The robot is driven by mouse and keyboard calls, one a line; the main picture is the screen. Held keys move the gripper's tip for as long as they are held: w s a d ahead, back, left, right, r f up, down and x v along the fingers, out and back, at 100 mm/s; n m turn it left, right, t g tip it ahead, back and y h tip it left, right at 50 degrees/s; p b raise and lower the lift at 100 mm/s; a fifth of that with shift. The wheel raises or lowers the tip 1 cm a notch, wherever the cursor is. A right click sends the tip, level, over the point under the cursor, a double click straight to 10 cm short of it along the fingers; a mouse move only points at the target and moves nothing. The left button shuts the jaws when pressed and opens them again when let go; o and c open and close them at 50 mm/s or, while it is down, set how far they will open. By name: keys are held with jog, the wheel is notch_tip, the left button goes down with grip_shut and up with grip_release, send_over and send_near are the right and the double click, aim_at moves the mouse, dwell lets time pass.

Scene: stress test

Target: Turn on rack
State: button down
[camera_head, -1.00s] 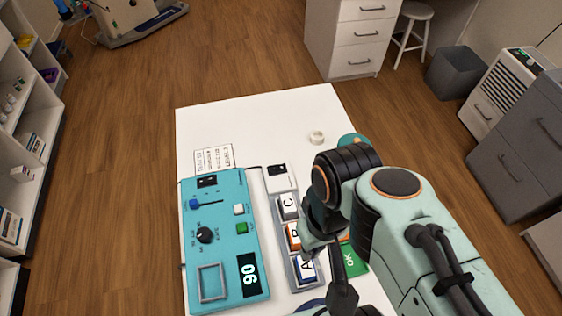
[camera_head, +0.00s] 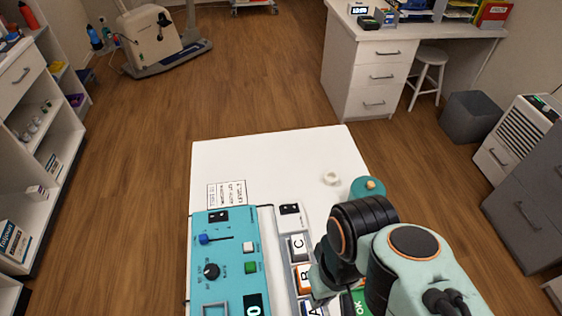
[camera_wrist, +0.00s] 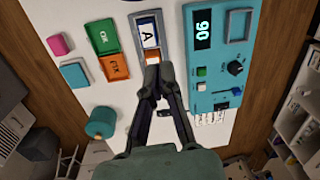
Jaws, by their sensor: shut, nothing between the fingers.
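The rack (camera_head: 280,228) is a narrow grey-white holder with blocks lettered C (camera_head: 298,245), B (camera_head: 304,278) and A (camera_head: 312,309) in a row. A small black switch (camera_head: 290,209) sits on its far end. Its position, on or off, is too small to tell. My gripper (camera_wrist: 158,70) points down over the rack, fingers together and empty, with the tips by the orange B block. In the head view my arm hides the fingers. In the wrist view the A block (camera_wrist: 150,35) shows beyond the tips, and the fingers partly cover the rack's switch end.
A teal panel (camera_head: 228,270) with a knob, slider and buttons stands left of the rack. The table's far part (camera_head: 270,165) is clear.

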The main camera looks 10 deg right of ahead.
jog(key=w+r+m+t, duration=0.2)
jog(key=w+r+m, duration=0.3)
jog(key=w+m, duration=0.35)
jog(key=m, duration=1)
send_over(285, 208)
notch_tip(285, 208, down, 5)
notch_tip(285, 208, down, 7)
jog(key=d+g, duration=0.1)
jog(key=d, duration=0.1)
jog(key=shift+d+r+m+g+y, duration=0.15)
jog(key=shift+m+g+y, duration=0.2)
jog(key=shift+g+y, duration=0.05)
jog(key=f, duration=0.4)
jog(key=a+f, duration=0.1)
jog(key=f, duration=0.4)
jog(key=a+f, duration=0.1)
jog(key=f, duration=0.4)
